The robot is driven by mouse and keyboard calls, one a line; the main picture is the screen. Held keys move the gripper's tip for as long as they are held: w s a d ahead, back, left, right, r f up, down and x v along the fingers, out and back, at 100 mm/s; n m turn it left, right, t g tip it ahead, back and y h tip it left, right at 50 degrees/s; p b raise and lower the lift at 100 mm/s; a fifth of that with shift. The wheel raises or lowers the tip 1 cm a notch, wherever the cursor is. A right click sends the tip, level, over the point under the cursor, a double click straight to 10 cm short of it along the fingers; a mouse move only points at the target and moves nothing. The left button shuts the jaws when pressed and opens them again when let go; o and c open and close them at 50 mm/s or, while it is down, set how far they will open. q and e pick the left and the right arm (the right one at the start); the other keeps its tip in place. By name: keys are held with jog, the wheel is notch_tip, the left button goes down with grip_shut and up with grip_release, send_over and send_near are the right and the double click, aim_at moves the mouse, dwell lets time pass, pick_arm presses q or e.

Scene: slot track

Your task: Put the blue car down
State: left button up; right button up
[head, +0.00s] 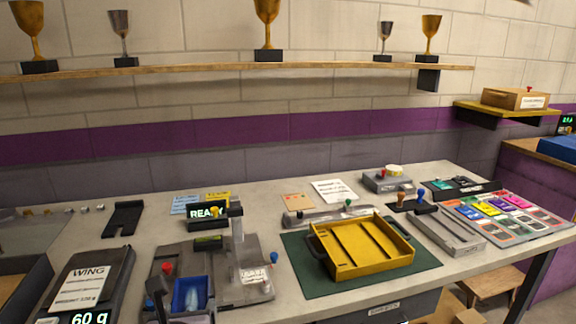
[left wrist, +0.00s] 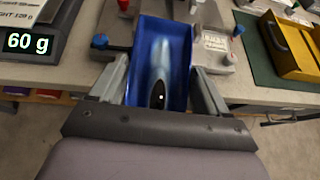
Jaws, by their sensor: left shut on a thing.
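The blue car (head: 188,295) is a boxy blue piece with a pale streaked shape and a dark oval along its middle. It shows larger in the left wrist view (left wrist: 160,62). My left gripper (left wrist: 158,92) is shut on it, one finger along each side. The car is at the front of a grey fixture (head: 225,268) with a red knob, a blue knob and a post. I cannot tell whether the car touches the fixture. My right gripper is in neither view.
A scale (head: 88,285) reading 60 g stands left of the fixture. A yellow tray (head: 372,268) lies on a green mat (head: 300,262) to the right. A READY-like display (head: 207,213) stands behind the fixture. The bench edge runs close in front.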

pick_arm(q)
jog(key=s+a+r+m+h, duration=0.2)
jog(key=s, duration=0.5)
jog(key=shift+a+m+h, duration=0.3)
jog(key=shift+a, duration=0.05)
jog(key=shift+s, duration=0.1)
jog(key=shift+f, duration=0.15)
